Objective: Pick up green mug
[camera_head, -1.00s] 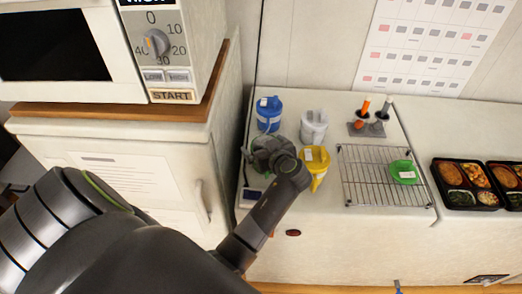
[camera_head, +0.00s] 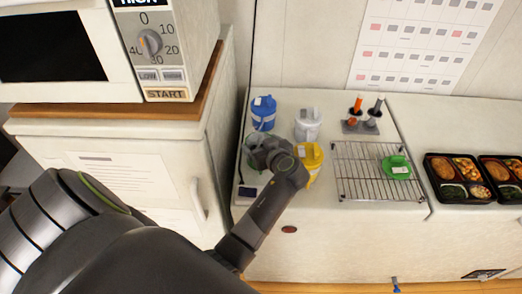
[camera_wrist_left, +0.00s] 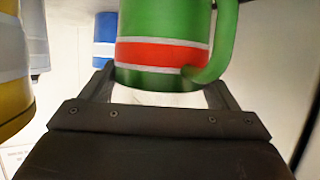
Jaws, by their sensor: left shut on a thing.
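The green mug (camera_wrist_left: 165,25) has a red band edged in white and a handle on its right side. It fills the upper middle of the left wrist view, upright, with its top cut off by the frame. My left gripper (camera_wrist_left: 160,92) is shut on it, one finger on each side. In the head view my left gripper (camera_head: 262,152) is at the left end of the counter, and my wrist hides most of the mug there. My right gripper is not in view.
A blue container (camera_head: 263,112), a white container (camera_head: 307,125) and a yellow container (camera_head: 309,156) stand close around my gripper. A wire rack (camera_head: 350,180) with a green item (camera_head: 396,167) lies to the right, then bento trays (camera_head: 455,200). A cabinet (camera_head: 120,150) with a microwave stands left.

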